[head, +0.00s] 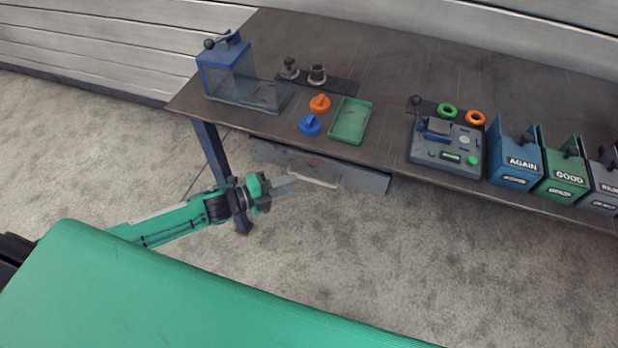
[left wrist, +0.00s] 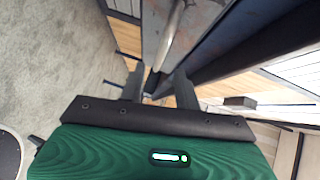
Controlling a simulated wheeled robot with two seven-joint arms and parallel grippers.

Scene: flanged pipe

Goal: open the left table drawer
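The left table drawer (head: 350,175) is a grey front hanging under the table's front edge, and it looks closed. Its pale bar handle (head: 318,181) runs along the front; a grey round bar, which looks like this handle (left wrist: 178,35), shows in the left wrist view. My left gripper (head: 290,181) is in front of the drawer's left part, close to the handle. In the left wrist view its two fingers (left wrist: 160,84) are apart, with the bar's near end reaching toward the gap. I cannot tell whether they touch it. My right gripper is out of view.
The dark table (head: 385,80) carries a clear box with a blue top (head: 225,60), a green tray (head: 350,120), orange and blue knobs, a grey device (head: 445,150) and labelled bins (head: 515,160). A blue table leg (head: 212,150) stands beside my left arm. The floor before the drawer is clear.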

